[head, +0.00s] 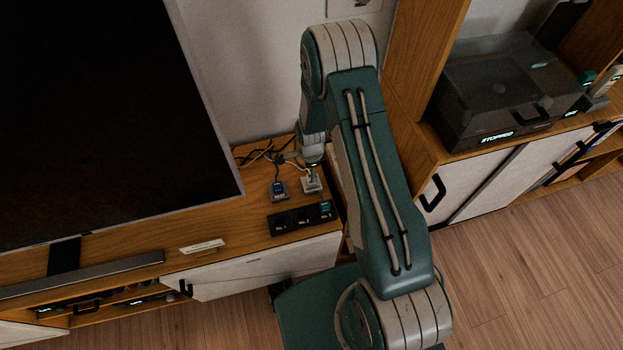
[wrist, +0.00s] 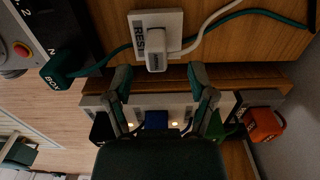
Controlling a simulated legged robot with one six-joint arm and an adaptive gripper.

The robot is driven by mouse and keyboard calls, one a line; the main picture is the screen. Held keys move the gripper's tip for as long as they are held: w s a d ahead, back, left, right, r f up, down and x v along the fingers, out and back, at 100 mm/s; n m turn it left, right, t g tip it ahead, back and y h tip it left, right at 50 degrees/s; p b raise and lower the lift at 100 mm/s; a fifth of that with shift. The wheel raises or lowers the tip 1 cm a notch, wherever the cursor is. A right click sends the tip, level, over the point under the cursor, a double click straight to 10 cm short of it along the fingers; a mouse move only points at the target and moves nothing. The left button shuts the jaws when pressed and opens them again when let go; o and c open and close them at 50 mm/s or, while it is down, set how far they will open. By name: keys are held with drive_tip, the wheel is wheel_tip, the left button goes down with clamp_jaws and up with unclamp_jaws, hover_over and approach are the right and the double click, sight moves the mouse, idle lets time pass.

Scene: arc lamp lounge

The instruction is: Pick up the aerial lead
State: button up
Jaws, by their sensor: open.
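A white plug (wrist: 156,60) sits in a white block marked REST (wrist: 140,20), with a white lead running off to the upper right. Its label is too small to read, so I cannot confirm it is the aerial lead. My gripper (wrist: 159,75) is open, its two fingers either side of the plug in the wrist view, apart from it. In the head view my gripper (head: 312,172) is over the white block (head: 313,186), hiding part of the plug. A green plug marked BOX (wrist: 58,76) is at a black panel (wrist: 85,25); a green lead runs past the white block.
In the head view, a blue block (head: 278,190) stands left of the white one, and the black panel (head: 287,222) lies in front. Leads (head: 262,153) tangle behind. The large television (head: 90,110) overhangs the left. A red item (wrist: 262,124) shows in the wrist view.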

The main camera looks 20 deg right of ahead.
wheel_tip(320, 180, down, 5)
drive_tip(key=shift+s+r, duration=0.1)
drive_tip(key=shift+s, duration=0.05)
clamp_jaws()
